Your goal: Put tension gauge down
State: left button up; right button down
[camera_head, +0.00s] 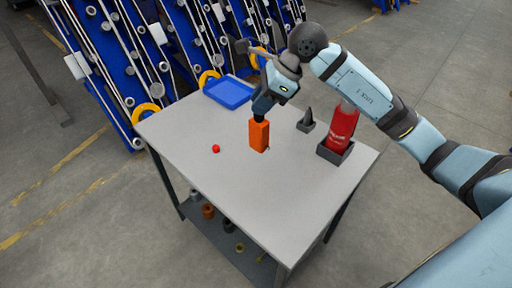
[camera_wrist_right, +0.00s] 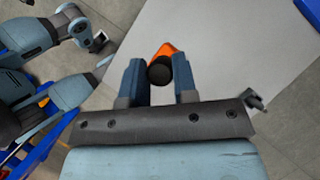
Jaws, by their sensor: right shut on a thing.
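The tension gauge, an orange block with a black round top (camera_head: 259,136), is upright over the middle of the grey table (camera_head: 222,172). Its base is at or very close to the tabletop; I cannot tell whether it touches. My right gripper (camera_head: 262,103) points down from above and is shut on the gauge's black top. In the right wrist view, the black top (camera_wrist_right: 160,70) sits between the two blue fingers of the gripper (camera_wrist_right: 159,78), with part of the orange body behind it. I do not make out my left gripper.
A red bottle (camera_head: 342,126) stands in a dark holder at right, beside a dark pointed piece (camera_head: 307,119). A small red ball (camera_head: 216,148) lies left of the gauge. A blue tray (camera_head: 229,92) is at the back left. The near tabletop is clear. Blue machinery (camera_head: 150,55) stands behind.

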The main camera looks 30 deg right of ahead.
notch_tip(320, 180, down, 17)
dwell(0.4)
jog(key=c, duration=0.9)
grip_release()
jog(key=v, duration=1.2)
jog(key=shift+r, duration=0.15)
jog(key=shift+s, duration=0.1)
